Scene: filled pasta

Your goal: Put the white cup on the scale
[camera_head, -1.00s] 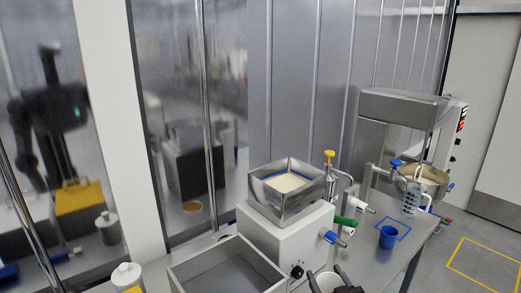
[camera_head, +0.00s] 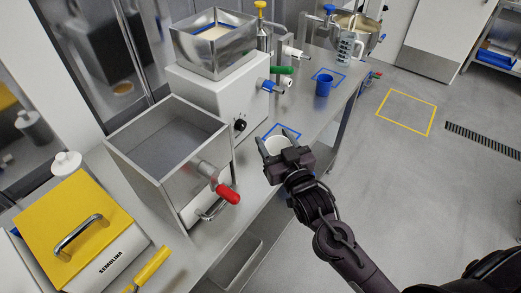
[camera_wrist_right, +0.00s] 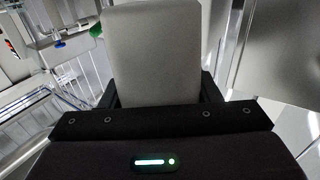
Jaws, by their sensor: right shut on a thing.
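The white cup (camera_head: 277,146) is between the fingers of my right gripper (camera_head: 274,147) in the head view, at the front edge of the steel bench. The gripper is shut on it. In the right wrist view the cup (camera_wrist_right: 152,55) appears as a pale upright wall between the dark fingers. A blue square outline (camera_head: 291,131) shows just behind the cup; I cannot tell whether the cup touches the bench. I cannot make out a scale in either view. My left gripper is not in view.
A steel bin with a red handle (camera_head: 229,194) stands left of the gripper. Behind it is a white machine (camera_head: 205,92) with a steel hopper. A yellow-lidded semolina box (camera_head: 70,225) is at lower left.

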